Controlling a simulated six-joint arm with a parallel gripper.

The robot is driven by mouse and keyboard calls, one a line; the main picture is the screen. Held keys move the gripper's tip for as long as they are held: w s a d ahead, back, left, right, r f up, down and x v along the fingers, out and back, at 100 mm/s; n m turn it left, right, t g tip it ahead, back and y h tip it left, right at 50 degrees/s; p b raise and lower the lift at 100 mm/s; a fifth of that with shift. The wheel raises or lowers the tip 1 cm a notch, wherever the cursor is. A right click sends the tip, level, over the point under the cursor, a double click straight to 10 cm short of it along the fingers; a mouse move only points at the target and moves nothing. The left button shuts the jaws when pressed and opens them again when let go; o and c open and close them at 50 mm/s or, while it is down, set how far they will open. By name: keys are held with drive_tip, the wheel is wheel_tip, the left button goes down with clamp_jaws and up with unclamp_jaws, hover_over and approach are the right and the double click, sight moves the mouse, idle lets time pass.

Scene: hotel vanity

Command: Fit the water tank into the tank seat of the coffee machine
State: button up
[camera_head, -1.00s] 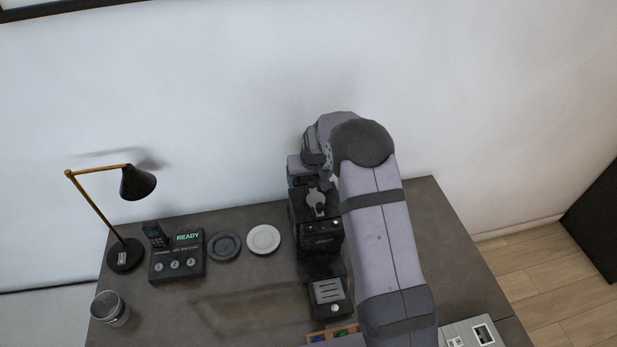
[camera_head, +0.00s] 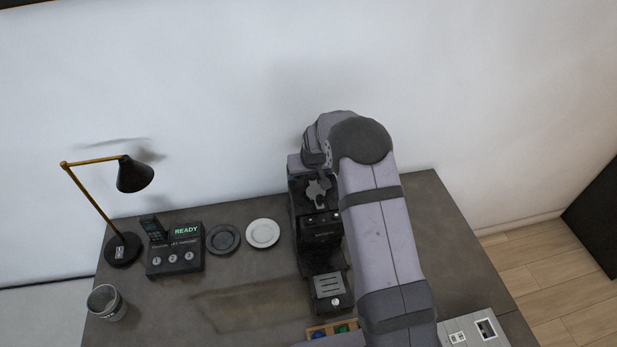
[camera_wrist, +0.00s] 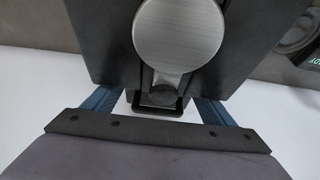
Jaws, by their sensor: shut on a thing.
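The black coffee machine (camera_head: 318,235) stands upright on the vanity, with a steel lever (camera_head: 317,190) on top and a drip tray at its front. In the wrist view, the machine's dark body (camera_wrist: 105,45) and round steel lever end (camera_wrist: 180,35) fill the upper middle. My gripper (camera_wrist: 157,106) is at the machine's back, its two blue fingers either side of a small dark-rimmed part. It is shut on what I take to be the water tank (camera_wrist: 157,110), mostly hidden. The tank seat is hidden, so I cannot tell whether the tank is in it.
To the left are a white saucer (camera_head: 262,233), a dark saucer (camera_head: 223,239), a control box (camera_head: 175,252) reading READY, a lamp (camera_head: 124,249) and a glass (camera_head: 106,302). A capsule tray (camera_head: 331,331) lies in front of the machine. The wall is close behind it.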

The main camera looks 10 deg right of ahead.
drive_tip(key=o, duration=2)
drive_tip(key=shift+r, duration=0.1)
drive_tip(key=b+v, duration=0.2)
drive_tip(key=v, duration=0.5)
drive_tip(key=shift+s+r, duration=0.1)
